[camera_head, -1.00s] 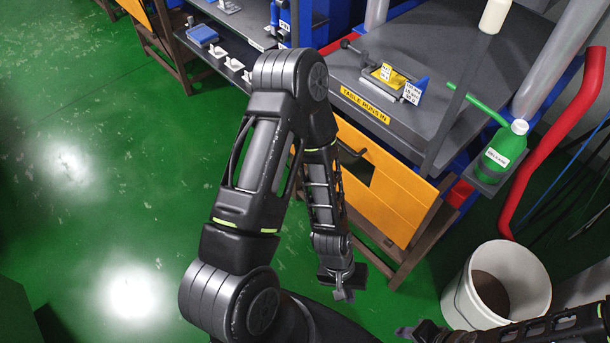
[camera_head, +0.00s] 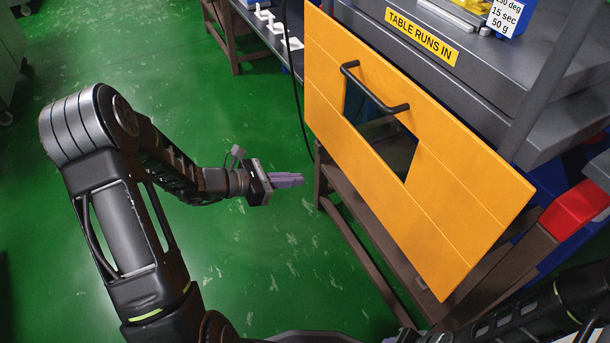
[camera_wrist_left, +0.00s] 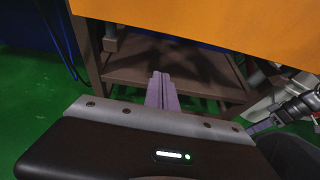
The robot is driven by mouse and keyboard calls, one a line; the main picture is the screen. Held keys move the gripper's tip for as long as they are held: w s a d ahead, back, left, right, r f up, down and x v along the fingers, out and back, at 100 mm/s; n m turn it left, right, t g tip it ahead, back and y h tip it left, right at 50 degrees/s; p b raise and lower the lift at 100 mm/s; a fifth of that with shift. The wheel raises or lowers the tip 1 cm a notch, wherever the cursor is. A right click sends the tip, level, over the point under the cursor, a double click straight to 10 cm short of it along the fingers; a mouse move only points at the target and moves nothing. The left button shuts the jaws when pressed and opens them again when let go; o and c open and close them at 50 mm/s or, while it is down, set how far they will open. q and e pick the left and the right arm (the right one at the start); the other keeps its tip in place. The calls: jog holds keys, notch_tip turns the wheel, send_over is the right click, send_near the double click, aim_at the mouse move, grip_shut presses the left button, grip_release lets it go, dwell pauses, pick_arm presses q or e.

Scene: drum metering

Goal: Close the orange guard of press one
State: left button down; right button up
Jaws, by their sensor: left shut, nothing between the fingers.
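The orange guard (camera_head: 462,215) hangs down, tilted, below the front edge of the press table (camera_head: 425,62). It has a rectangular window and a black bar handle (camera_head: 375,92) near its upper edge. My left gripper (camera_head: 290,180) is shut and empty, to the left of the guard and apart from it, lower in the picture than the handle. In the left wrist view its closed fingers (camera_wrist_left: 162,90) point toward the brown frame, under the guard's lower edge (camera_wrist_left: 220,25). My right gripper (camera_wrist_left: 262,126) shows small at the right of that view; its jaws are unclear.
A yellow "TABLE RUNS IN" label (camera_head: 421,34) is on the table's front edge. A brown frame (camera_head: 365,240) stands below the guard. A red part (camera_head: 575,207) is at the right. Green floor (camera_head: 250,270) lies open around my left arm.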

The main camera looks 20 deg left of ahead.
pick_arm(q)
jog(key=shift+w+a+r+n+t, duration=0.15)
jog(key=shift+a+t, duration=0.05)
jog(key=shift+a, duration=0.2)
jog(key=shift+w+a+r+n+t, duration=0.1)
jog(key=shift+a+r+n+t, duration=0.1)
jog(key=shift+a, duration=0.2)
pick_arm(e)
jog(key=shift+w+f, duration=0.25)
jog(key=shift+f, duration=0.1)
pick_arm(q)
jog(key=shift+w+d+f, duration=0.1)
jog(key=shift+f, duration=0.05)
